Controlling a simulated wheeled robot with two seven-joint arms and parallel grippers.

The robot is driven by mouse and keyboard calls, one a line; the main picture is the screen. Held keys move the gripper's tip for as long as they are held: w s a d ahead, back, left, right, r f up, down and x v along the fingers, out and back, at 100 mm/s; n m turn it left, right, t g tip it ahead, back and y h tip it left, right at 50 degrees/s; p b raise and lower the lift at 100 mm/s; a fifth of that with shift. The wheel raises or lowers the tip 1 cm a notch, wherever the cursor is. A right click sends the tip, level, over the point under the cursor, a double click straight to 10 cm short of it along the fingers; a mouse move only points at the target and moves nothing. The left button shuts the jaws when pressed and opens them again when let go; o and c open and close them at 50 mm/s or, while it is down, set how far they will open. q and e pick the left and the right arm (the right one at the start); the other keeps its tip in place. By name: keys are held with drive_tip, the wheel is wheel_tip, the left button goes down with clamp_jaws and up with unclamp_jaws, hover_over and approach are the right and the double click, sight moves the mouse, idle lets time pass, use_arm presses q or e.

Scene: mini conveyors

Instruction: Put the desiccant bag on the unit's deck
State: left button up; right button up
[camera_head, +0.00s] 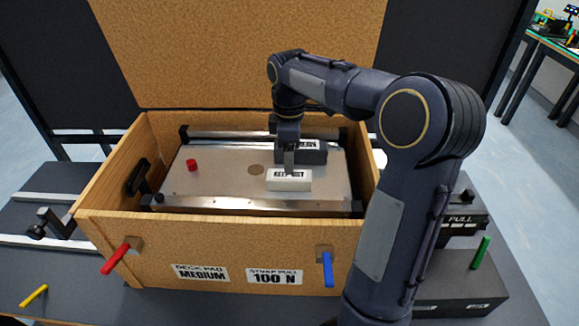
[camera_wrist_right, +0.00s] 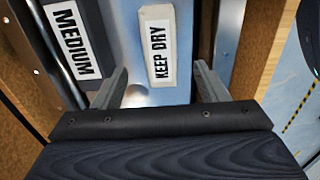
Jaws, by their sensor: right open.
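The desiccant bag, a small white block lettered KEEP DRY (camera_head: 290,185), lies flat on the unit's grey deck (camera_head: 222,180) inside the wooden crate. It also shows in the right wrist view (camera_wrist_right: 158,25), beyond the fingertips and between their lines. My right gripper (camera_head: 289,168) is open and points down over the deck, just behind and above the bag. Its two fingers (camera_wrist_right: 160,80) stand apart in the right wrist view with nothing held between them. Whether they touch the bag I cannot tell. My left gripper is not in view.
A dark pad marked MEDIUM (camera_head: 313,155) sits on the deck behind the bag. A red knob (camera_head: 191,165) stands at the deck's left. Crate walls (camera_head: 215,240) and metal rails surround the deck. The crate front carries a red handle (camera_head: 116,258) and a blue handle (camera_head: 327,269).

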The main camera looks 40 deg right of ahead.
wheel_tip(320, 180, up, 4)
drive_tip(key=s+a+m+t, duration=0.1)
drive_tip(key=s+a+m, duration=0.1)
drive_tip(key=s+a, duration=0.1)
drive_tip(key=s+a+m+t+y, duration=0.1)
drive_tip(key=s+a+m, duration=0.1)
drive_tip(key=s, duration=0.3)
drive_tip(key=s+a+m+t+y, duration=0.1)
drive_tip(key=s+a+m, duration=0.1)
drive_tip(key=s+a, duration=0.2)
drive_tip(key=shift+s+a+f+t, duration=0.2)
drive_tip(key=shift+s+a+t, duration=0.1)
drive_tip(key=shift+s, duration=0.15)
drive_tip(key=s+a+f+m+t+y, duration=0.1)
drive_tip(key=s+a+f+m+t, duration=0.1)
drive_tip(key=s+a+f+m, duration=0.3)
drive_tip(key=s+a+f, duration=0.1)
drive_tip(key=s+a, duration=0.1)
drive_tip(key=s, duration=0.1)
drive_tip(key=shift+m+y, duration=0.4)
drive_tip(key=shift+a, duration=0.1)
